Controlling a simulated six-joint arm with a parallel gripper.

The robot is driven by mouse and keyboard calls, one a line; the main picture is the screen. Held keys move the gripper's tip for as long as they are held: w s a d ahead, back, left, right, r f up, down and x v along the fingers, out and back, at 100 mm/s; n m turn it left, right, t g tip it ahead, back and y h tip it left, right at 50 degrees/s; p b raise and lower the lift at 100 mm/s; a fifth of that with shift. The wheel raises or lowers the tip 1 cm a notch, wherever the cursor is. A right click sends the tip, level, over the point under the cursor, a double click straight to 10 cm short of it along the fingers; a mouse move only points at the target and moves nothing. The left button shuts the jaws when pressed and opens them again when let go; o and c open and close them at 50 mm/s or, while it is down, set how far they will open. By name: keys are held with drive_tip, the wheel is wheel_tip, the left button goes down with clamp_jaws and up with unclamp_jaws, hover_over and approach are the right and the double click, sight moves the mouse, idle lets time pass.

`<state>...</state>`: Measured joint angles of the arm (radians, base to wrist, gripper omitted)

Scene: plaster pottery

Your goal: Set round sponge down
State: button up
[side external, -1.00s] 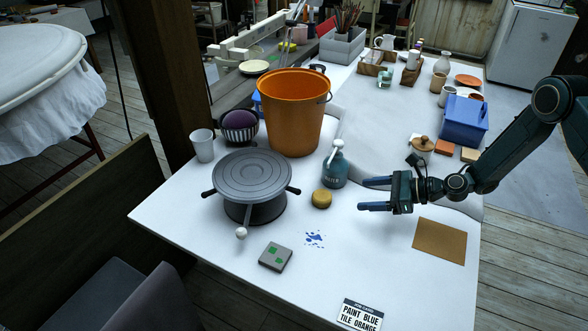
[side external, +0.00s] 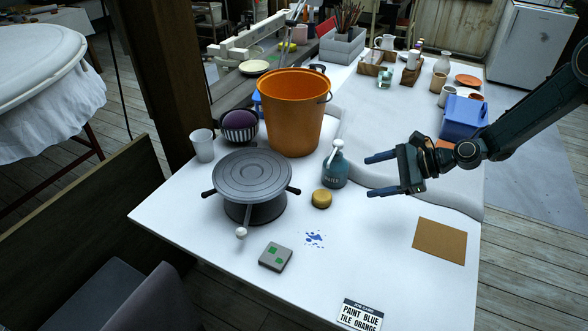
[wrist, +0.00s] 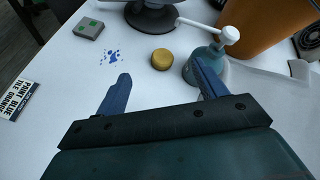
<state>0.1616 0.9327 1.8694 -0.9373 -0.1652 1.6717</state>
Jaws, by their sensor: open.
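The round yellow sponge (side external: 321,199) rests on the white table, between the grey turntable and the teal pump bottle. It also shows in the wrist view (wrist: 162,59), beyond my fingers and apart from them. My gripper (side external: 368,176) is open and empty in the air, to the right of the sponge and the bottle. In the wrist view, its two blue fingers (wrist: 165,84) are spread wide with nothing between them.
The teal pump bottle (side external: 335,169) stands close behind the sponge. The grey turntable (side external: 252,177) and orange bucket (side external: 292,112) are to the left. Blue paint spots (side external: 314,238), a grey tile (side external: 276,256), a sign (side external: 360,315) and a brown board (side external: 439,241) lie in front.

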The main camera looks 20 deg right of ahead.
drive_tip(key=s+d+r+n+g+h, duration=0.1)
drive_tip(key=s+d+r+n+h, duration=0.15)
drive_tip(key=s+r+n, duration=0.6)
drive_tip(key=s+d+r+n+h, duration=0.25)
drive_tip(key=s+r+n, duration=0.25)
drive_tip(key=r, duration=0.6)
drive_tip(key=s+d+r+n+h, duration=0.2)
drive_tip(key=s+d+n, duration=0.1)
drive_tip(key=s, duration=0.8)
drive_tip(key=s+d+r+n+h, duration=0.3)
drive_tip(key=s+d, duration=0.1)
drive_tip(key=s, duration=0.7)
drive_tip(key=shift+d+r, duration=0.25)
